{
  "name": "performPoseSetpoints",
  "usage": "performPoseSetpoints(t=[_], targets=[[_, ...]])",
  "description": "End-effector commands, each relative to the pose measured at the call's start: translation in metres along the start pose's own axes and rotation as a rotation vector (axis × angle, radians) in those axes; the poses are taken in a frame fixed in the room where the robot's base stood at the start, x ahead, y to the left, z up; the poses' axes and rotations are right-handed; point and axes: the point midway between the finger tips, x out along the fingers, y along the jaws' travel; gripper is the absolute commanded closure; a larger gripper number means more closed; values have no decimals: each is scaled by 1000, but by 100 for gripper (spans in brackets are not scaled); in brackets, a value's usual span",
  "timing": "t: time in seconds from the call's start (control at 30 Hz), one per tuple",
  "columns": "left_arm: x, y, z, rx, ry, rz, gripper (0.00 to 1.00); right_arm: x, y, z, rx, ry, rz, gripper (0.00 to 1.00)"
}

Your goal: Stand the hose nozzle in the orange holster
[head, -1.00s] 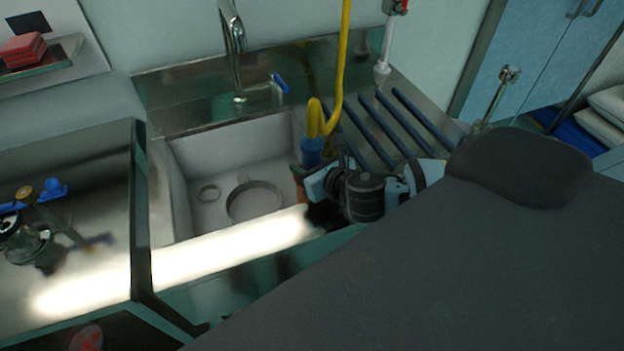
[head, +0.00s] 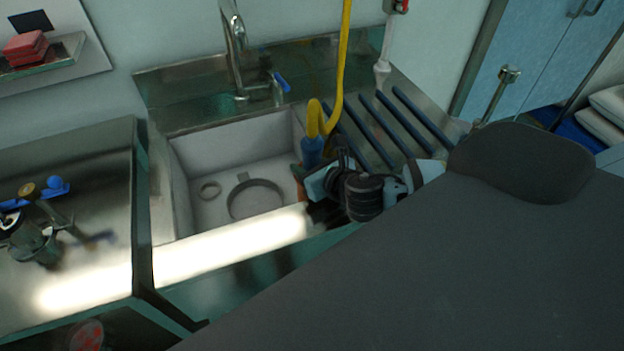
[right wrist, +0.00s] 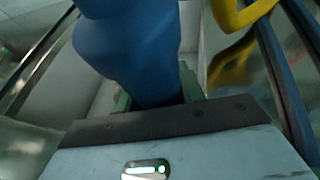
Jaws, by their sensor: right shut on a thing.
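The blue hose nozzle (head: 312,152) hangs at the end of the yellow hose, at the right rim of the sink. It fills the upper middle of the right wrist view (right wrist: 130,45). My right gripper (head: 306,176) is shut around the nozzle, which stands about upright between its fingers. An orange-brown piece (head: 299,187) shows just beside and below the gripper at the sink's right edge. It may be the orange holster, but it is mostly hidden by the gripper. I cannot tell whether the nozzle's lower end is inside it. My left gripper is not in view.
The sink (head: 235,150) holds a large sieve ring (head: 256,200) and a small ring. The tap (head: 234,45) stands behind it. A drainboard with blue bars (head: 405,120) lies to the right. A steel bench (head: 90,190) with a metal device stands at the left.

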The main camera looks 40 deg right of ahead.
Motion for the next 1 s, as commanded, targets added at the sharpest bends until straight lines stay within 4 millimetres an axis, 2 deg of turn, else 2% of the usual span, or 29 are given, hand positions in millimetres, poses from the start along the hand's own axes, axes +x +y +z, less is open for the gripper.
performPoseSetpoints(t=[0.03,0.07,0.23,0.63,0.8,1.0], targets=[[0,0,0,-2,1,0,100,0,0,1,0,-3,0,84],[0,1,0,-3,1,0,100,0,0,1,0,-3,0,59],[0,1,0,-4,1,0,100,0,0,1,0,-2,0,37],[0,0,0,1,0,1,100,0,0,0,0,1,0,36],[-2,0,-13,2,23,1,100,-26,0,1,-2,0,2,36],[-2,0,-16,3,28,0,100,-59,0,1,-2,0,1,36]])
